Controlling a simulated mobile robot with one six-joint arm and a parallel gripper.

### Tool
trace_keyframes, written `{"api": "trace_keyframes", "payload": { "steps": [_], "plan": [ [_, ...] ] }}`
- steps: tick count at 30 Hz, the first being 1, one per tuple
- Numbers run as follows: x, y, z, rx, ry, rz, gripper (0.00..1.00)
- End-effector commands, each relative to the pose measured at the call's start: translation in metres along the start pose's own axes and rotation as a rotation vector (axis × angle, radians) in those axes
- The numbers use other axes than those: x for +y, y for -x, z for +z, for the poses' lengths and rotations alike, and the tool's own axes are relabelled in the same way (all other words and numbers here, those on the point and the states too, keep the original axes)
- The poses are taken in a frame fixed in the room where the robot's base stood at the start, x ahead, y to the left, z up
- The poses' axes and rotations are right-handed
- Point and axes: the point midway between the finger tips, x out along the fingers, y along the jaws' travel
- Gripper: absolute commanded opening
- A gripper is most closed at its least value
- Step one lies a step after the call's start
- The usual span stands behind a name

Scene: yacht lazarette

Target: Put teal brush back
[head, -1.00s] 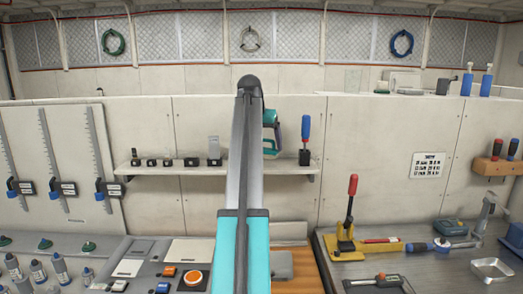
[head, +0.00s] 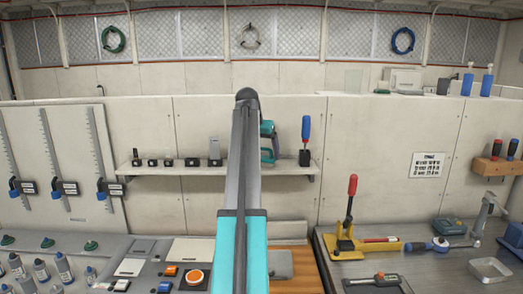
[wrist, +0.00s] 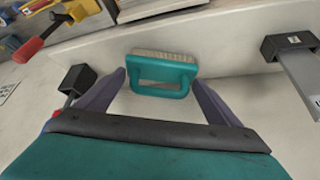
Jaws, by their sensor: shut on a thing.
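The teal brush (wrist: 160,90) is between the two purple-grey fingers of my gripper (wrist: 159,80) in the wrist view. It has a looped teal handle and a pale bristle strip along the far side. My gripper is shut on it. In the head view the teal brush (head: 268,156) shows only partly, at the right edge of my arm, in front of the wall shelf (head: 215,168). My arm hides the rest of it and most of the gripper. Whether the brush touches the shelf cannot be told.
A black holder with a blue-handled screwdriver (head: 306,130) stands on the shelf just right of the brush. Several small black blocks (head: 165,162) and a grey upright piece (head: 214,150) stand left of my arm. A red-handled yellow press (head: 346,225) is on the bench below right.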

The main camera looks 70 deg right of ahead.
Motion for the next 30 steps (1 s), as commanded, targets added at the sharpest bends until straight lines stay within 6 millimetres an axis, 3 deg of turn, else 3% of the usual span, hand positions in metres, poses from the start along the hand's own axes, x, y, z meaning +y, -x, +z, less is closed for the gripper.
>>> {"api": "trace_keyframes", "payload": {
  "steps": [7, 8, 10, 22, 30],
  "plan": [
    [0.000, -0.001, 0.000, 0.000, -0.001, 0.000, 0.69],
    [0.000, -0.002, 0.001, 0.000, 0.000, 0.000, 0.89],
    [0.001, -0.002, 0.000, 0.000, -0.001, 0.000, 1.00],
    [0.001, 0.003, 0.000, 0.001, -0.001, 0.000, 1.00],
    [0.000, 0.026, 0.000, 0.002, -0.001, -0.001, 1.00]
  ]
}}
